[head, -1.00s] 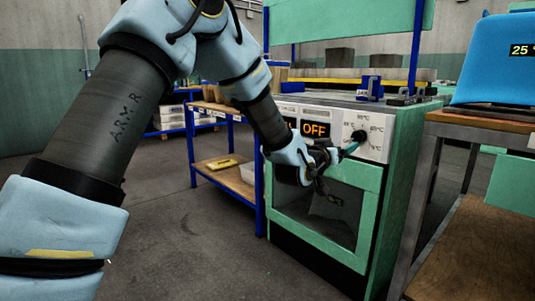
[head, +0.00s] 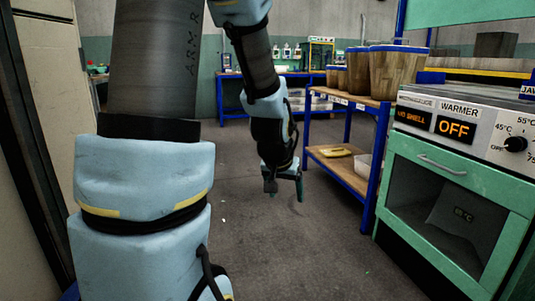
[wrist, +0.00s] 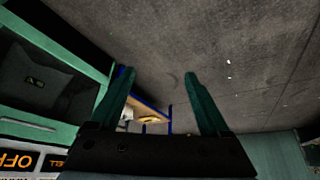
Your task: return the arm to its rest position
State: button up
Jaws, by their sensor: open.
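My gripper (head: 284,186) hangs in free air over the floor, left of the green press, in the head view. In the wrist view my gripper (wrist: 157,92) shows two teal fingers spread wide with nothing between them. My arm reaches from the left foreground, up out of the top of the head view, then down to the gripper. The joint at the top is cut off by the picture edge.
A blue-framed shelf (head: 340,168) holds wooden buckets (head: 369,72). A blue table (head: 232,97) stands at the back. A pale cabinet is at far left. The floor (head: 300,250) is clear.

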jog(key=s+a+f+n+g+y, duration=0.1)
jog(key=s+a+n+g+y, duration=0.2)
jog(key=s+a, duration=0.85)
notch_tip(320, 180, up, 38)
jog(key=w+h+p, duration=0.1)
jog(key=p, duration=3.7)
jog(key=shift+g, duration=0.3)
jog(key=shift+w, duration=0.1)
